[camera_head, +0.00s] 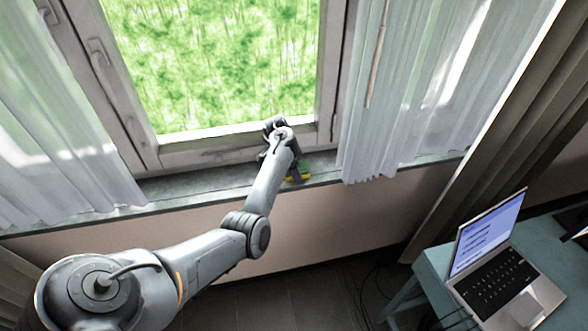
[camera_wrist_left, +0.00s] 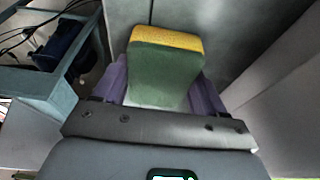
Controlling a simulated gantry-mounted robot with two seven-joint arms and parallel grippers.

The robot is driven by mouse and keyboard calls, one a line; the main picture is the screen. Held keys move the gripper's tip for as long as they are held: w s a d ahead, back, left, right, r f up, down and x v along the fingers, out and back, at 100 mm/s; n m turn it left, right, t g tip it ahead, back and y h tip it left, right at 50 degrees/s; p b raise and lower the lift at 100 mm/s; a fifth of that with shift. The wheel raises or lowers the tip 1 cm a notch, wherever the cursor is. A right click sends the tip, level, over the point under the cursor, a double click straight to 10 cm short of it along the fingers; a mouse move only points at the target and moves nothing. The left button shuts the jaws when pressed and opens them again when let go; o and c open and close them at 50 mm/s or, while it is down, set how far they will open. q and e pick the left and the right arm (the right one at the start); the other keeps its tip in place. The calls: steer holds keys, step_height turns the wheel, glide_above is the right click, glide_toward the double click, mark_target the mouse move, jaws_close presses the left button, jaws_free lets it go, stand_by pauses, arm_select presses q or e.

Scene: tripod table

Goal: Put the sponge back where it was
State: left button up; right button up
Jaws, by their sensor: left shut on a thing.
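The sponge (camera_wrist_left: 165,68) is green with a yellow layer along one side. In the left wrist view it sits between the two purple fingers of my left gripper (camera_wrist_left: 163,88), which is shut on it. In the head view my left arm reaches to the window sill (camera_head: 205,184), and the left gripper (camera_head: 296,172) is at the sill just below the window frame. A green and yellow part of the sponge (camera_head: 305,171) shows beside the gripper there. The arm hides part of the gripper; whether the sponge touches the sill cannot be told. My right gripper is not in view.
A closed window (camera_head: 215,65) stands behind the sill, with white curtains (camera_head: 405,90) hanging at both sides; the right one hangs close to the gripper. A laptop (camera_head: 492,265) stands on a teal table (camera_head: 433,262) at the lower right. The sill left of the arm is clear.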

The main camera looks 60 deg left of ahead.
arm_select(q)
steer(key=o, duration=0.9)
steer(key=shift+o, duration=0.2)
steer(key=p+v, duration=0.3)
steer(key=v, duration=0.8)
steer(key=s+d+f+y, duration=0.1)
steer(key=s+d+f, duration=0.25)
steer(key=d, duration=0.35)
steer(key=s+d+f+g+y, duration=0.1)
steer(key=s+d+f+y, duration=0.1)
steer(key=d+f, duration=0.3)
steer(key=s+d+f+y, duration=0.1)
steer(key=s+d+f, duration=0.2)
steer(key=d, duration=0.5)
steer(key=s+d+n+h, duration=0.1)
steer(key=s+d, duration=0.6)
steer(key=d, duration=0.4)
steer(key=s+d+t+h, duration=0.1)
steer(key=s+d+h, duration=0.1)
steer(key=s+d, duration=0.5)
steer(key=d+r, duration=0.1)
steer(key=d, duration=0.3)
steer(key=shift+n, duration=0.4)
